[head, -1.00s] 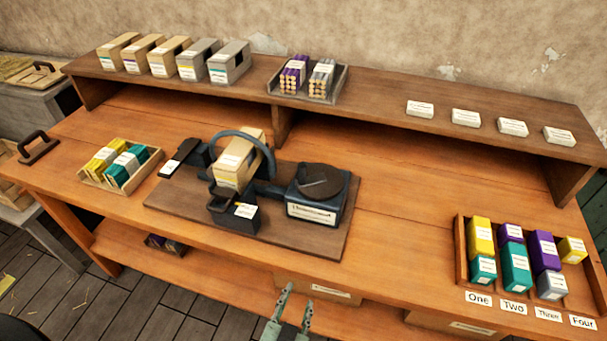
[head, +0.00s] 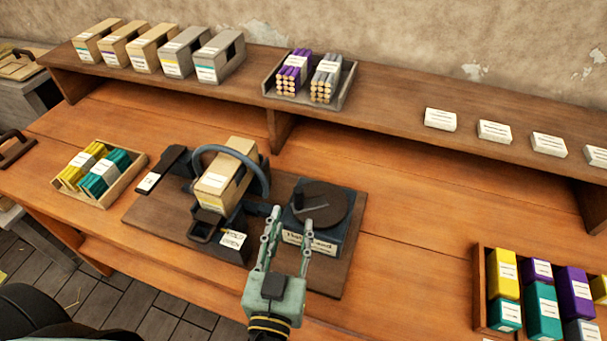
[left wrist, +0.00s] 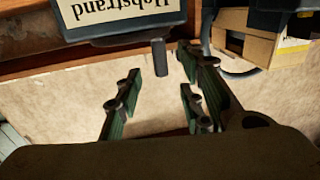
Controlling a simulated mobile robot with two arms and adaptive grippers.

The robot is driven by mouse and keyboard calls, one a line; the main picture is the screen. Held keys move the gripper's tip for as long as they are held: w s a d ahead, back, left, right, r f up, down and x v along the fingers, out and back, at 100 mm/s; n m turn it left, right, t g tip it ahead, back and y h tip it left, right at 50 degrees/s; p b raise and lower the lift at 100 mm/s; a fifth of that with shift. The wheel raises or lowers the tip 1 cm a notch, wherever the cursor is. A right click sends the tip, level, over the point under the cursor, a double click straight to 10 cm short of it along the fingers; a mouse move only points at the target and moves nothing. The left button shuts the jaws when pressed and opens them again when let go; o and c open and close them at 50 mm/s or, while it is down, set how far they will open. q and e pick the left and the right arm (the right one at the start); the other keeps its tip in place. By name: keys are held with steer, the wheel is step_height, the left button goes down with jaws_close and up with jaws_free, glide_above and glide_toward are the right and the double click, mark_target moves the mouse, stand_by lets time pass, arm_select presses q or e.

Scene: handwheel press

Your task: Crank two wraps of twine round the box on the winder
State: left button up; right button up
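The winder stands on a dark baseboard (head: 165,220) on the bench. Its tan box (head: 225,175) sits tilted in the picture inside a grey ring (head: 262,172). To the right is the crank housing (head: 300,240), with a dark round disc (head: 335,205) and a small grey crank on top. I cannot make out twine on the box. My left gripper (head: 291,217) is open and empty at the housing's front edge, fingers pointing toward the disc. In the left wrist view, a grey peg (left wrist: 160,57) shows between and beyond the fingers. My right gripper is out of view.
A tray of yellow and teal bundles (head: 145,160) lies left of the winder. A crate of coloured boxes (head: 482,290) stands at the right. The shelf behind holds several cartons, a twine-coloured tray of rolls (head: 345,95) and white cards. The bench between winder and crate is clear.

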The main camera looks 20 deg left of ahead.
mark_target(298, 201)
arm_select(q)
steer(key=shift+w+a+r+p, duration=0.15)
steer(key=shift+w+p, duration=0.25)
steer(key=shift+w, duration=0.55)
steer(key=w+p, duration=0.2)
steer(key=w, duration=0.1)
steer(key=w+p, duration=0.1)
steer(key=w, duration=0.1)
steer(key=shift+w+a+r+p, duration=0.1)
steer(key=shift+w+a+p, duration=0.1)
steer(key=shift+a+p, duration=0.1)
steer(key=shift+w, duration=0.3)
steer(key=shift+w+a, duration=0.1)
steer(key=c, duration=0.4)
jaws_close()
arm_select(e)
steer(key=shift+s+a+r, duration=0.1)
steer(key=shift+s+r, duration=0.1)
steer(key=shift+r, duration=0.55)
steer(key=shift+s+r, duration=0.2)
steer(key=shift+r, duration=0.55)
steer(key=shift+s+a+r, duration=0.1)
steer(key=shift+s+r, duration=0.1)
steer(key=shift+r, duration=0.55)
